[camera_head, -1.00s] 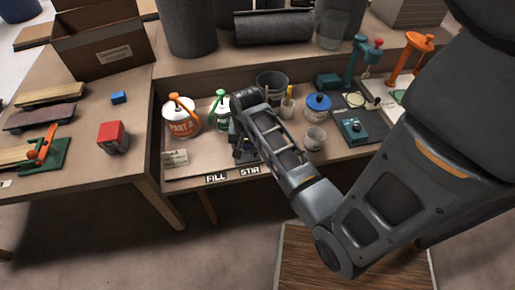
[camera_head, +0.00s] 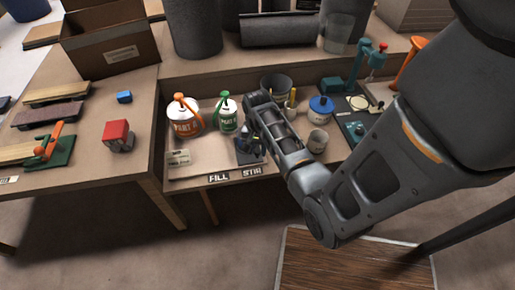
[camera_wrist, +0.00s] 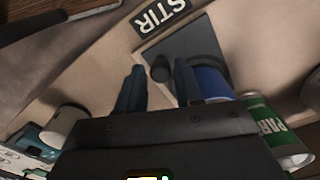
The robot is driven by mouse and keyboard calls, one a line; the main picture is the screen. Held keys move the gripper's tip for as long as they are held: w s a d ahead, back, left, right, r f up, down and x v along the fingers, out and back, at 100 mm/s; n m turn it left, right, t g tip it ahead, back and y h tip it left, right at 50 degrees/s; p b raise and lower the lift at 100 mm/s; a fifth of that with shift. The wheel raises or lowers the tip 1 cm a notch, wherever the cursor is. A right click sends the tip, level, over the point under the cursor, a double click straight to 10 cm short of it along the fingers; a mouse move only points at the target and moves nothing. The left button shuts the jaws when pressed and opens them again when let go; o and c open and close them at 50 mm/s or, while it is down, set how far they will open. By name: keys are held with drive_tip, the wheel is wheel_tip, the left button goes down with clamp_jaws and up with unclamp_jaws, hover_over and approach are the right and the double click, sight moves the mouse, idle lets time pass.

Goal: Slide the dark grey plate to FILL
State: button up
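The dark grey plate (camera_head: 243,157) lies on the bench shelf behind the STIR label (camera_head: 251,171). The FILL label (camera_head: 218,177) is to its left. In the wrist view the plate (camera_wrist: 185,38) carries a dark upright knob (camera_wrist: 160,68) and a blue cup (camera_wrist: 210,82). My gripper (camera_wrist: 159,80) is open, with one finger on each side of the knob and gaps showing between. In the head view my gripper (camera_head: 254,147) is over the plate and hides part of it and most of the cup.
The orange-labelled PART A can (camera_head: 184,118) and green-labelled PART B can (camera_head: 227,115) stand behind and left of the plate. A white cup (camera_head: 317,140) and blue-lidded pot (camera_head: 320,108) are to the right.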

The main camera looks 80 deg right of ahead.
drive_tip(key=shift+c, duration=0.2)
clamp_jaws()
idle(0.4)
